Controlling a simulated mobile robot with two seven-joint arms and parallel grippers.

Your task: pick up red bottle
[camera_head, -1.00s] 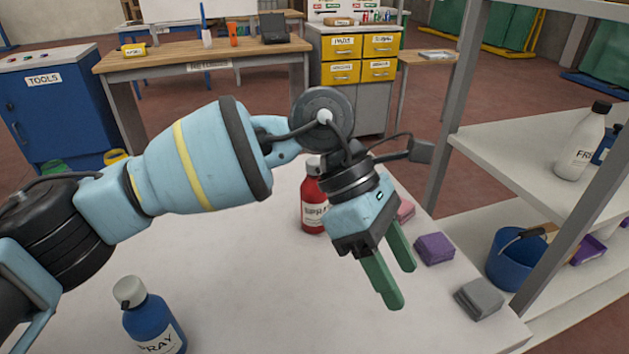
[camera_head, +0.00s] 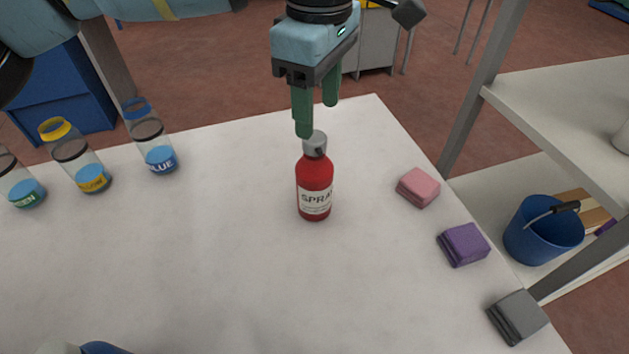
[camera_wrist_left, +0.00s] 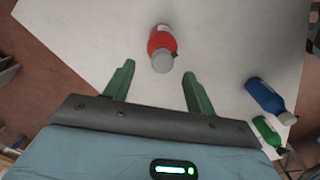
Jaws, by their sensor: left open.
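The red spray bottle (camera_head: 315,188) stands upright on the white table (camera_head: 230,260), with a grey cap and a white label reading SPRAY. My left gripper (camera_head: 317,110), with green fingers, is open and empty, pointing down just above and behind the bottle's cap in the head view. In the left wrist view the red bottle (camera_wrist_left: 162,45) is beyond the fingertips, between their lines, apart from them. The open left gripper (camera_wrist_left: 158,85) shows there too. My right gripper is not in view.
Pink (camera_head: 418,187), purple (camera_head: 463,244) and grey (camera_head: 517,316) blocks lie along the table's right edge. Jars, including one labelled BLUE (camera_head: 160,158), stand at the left. A shelf with a blue bucket (camera_head: 543,230) is at the right. Table around the bottle is clear.

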